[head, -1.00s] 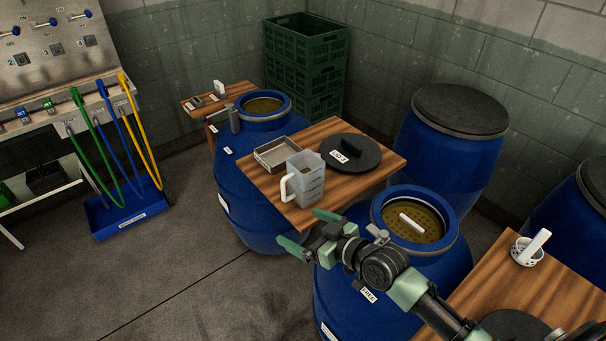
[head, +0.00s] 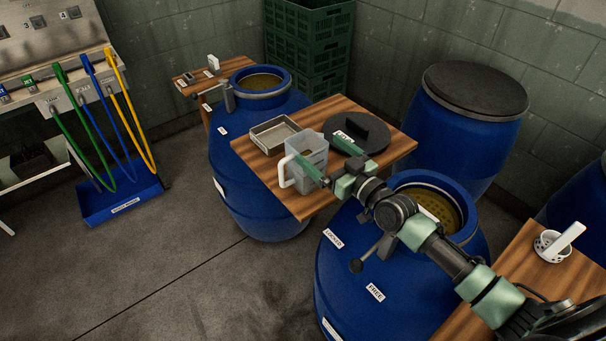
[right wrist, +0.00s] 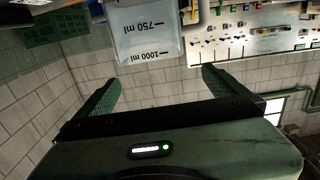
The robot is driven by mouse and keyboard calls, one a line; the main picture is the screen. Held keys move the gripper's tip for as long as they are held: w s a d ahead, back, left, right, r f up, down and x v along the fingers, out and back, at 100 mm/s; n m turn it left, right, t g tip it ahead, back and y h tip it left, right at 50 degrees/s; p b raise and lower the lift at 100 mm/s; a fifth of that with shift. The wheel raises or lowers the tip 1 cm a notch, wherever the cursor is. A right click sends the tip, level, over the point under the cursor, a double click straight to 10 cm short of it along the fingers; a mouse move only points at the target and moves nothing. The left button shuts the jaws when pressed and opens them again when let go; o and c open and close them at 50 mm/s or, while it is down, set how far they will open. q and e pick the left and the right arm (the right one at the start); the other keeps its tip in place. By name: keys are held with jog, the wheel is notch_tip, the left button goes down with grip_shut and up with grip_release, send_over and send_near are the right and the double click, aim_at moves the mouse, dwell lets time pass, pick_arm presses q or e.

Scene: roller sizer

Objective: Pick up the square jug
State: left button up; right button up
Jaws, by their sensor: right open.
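The square jug (head: 311,150) is translucent grey-white with a pale handle on its left side. It stands upright on the wooden board between the blue barrels. In the right wrist view the jug (right wrist: 148,38) appears upside down, with 750 ml and 1000 ml marks, at the top of the picture. My right gripper (head: 329,158) is open and empty at the jug's right side, one finger overlapping the jug in the head view. In the wrist view its fingers (right wrist: 160,76) point toward the jug, which shows between and beyond their tips. Contact cannot be told. My left gripper is out of view.
A metal tray (head: 274,135) is left of the jug. A dark round lid (head: 372,143) lies behind my right gripper. An open blue barrel (head: 345,285) stands below my right arm. A white slotted cup (head: 548,245) is on the right-hand board.

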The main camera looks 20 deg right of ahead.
aim_at(317, 154)
jog(key=f, duration=0.1)
jog(key=f+b, duration=0.1)
jog(key=f, duration=0.1)
jog(key=shift+w+d+b, duration=0.2)
jog(key=shift+w+b, duration=0.1)
jog(key=shift+w, duration=0.1)
jog(key=shift+w+a+r, duration=0.1)
jog(key=shift+r, duration=0.05)
jog(key=shift+w+a+r, duration=0.1)
jog(key=shift+w+a, duration=0.1)
jog(key=shift+w, duration=0.1)
jog(key=shift+d+x, duration=0.15)
jog(key=shift+x, duration=1.45)
jog(key=shift+d+x, duration=0.15)
jog(key=shift+x, duration=1.45)
jog(key=c, duration=1.8)
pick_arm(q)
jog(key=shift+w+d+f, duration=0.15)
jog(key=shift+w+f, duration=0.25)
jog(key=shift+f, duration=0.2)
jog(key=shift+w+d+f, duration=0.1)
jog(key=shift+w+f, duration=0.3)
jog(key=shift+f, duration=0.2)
pick_arm(e)
jog(key=shift+w, duration=0.1)
jog(key=shift+c, duration=0.8)
jog(key=shift+r, duration=0.15)
